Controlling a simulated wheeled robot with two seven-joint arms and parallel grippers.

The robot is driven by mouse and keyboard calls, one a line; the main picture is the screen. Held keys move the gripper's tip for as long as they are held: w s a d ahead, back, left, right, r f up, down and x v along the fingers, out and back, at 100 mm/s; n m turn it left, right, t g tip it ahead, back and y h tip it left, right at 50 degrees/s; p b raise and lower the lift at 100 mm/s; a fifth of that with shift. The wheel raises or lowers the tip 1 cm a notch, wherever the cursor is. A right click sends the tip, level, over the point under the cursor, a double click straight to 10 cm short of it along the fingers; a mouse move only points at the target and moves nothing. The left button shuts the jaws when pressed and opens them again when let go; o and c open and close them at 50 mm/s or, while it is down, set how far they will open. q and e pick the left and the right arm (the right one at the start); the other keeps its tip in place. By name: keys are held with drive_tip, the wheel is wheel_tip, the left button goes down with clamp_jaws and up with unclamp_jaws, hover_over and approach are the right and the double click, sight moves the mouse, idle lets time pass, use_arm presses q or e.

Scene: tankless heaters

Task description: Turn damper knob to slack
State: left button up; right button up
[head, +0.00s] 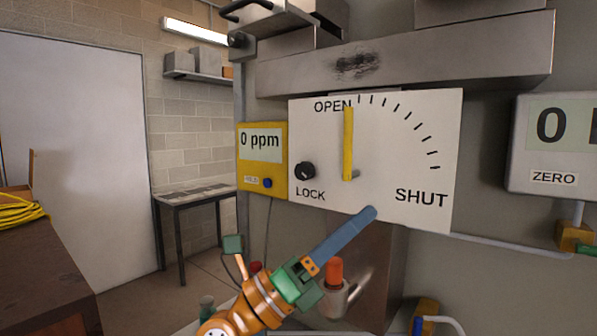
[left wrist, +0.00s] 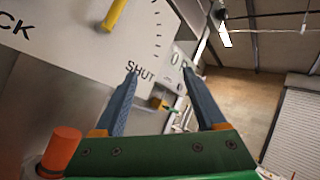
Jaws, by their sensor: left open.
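The damper panel (head: 420,150) is a white plate with OPEN, SHUT and LOCK lettering and an arc of tick marks. Its small black knob (head: 305,171) sits just above the word LOCK at the lower left; its exact pointer direction is hard to tell. A yellow lever (head: 348,145) stands upright, pointing at OPEN; part of it shows in the left wrist view (left wrist: 115,14). My left gripper (head: 368,214) has blue fingers in front of the panel's lower edge, below and right of the knob. In the left wrist view its fingers (left wrist: 159,68) are apart and empty. The knob is outside that view.
A yellow gas meter (head: 262,160) reading 0 ppm is left of the panel. A red-orange capped fitting (head: 335,272) is close beside my left gripper. A white ZERO display (head: 555,145) is at right. A wooden bench (head: 50,270) with yellow cable stands at left.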

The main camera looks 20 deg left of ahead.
use_arm(q)
drive_tip(key=w+r+m+g+y, duration=0.1)
drive_tip(key=w+m+g+y, duration=0.15)
drive_tip(key=m, duration=0.25)
drive_tip(key=n+t+y, duration=0.2)
drive_tip(key=t+y, duration=0.2)
drive_tip(key=y, duration=0.8)
approach(302, 170)
drive_tip(key=w, duration=0.2)
drive_tip(key=shift+h, duration=0.25)
drive_tip(key=p+x, duration=0.5)
drive_tip(key=x, duration=0.2)
drive_tip(key=shift+w+d+f, duration=0.1)
drive_tip(key=shift+w+d, duration=0.1)
drive_tip(key=shift+w+f, duration=0.1)
drive_tip(key=shift+a, duration=0.1)
drive_tip(key=shift+c, duration=0.2)
clamp_jaws()
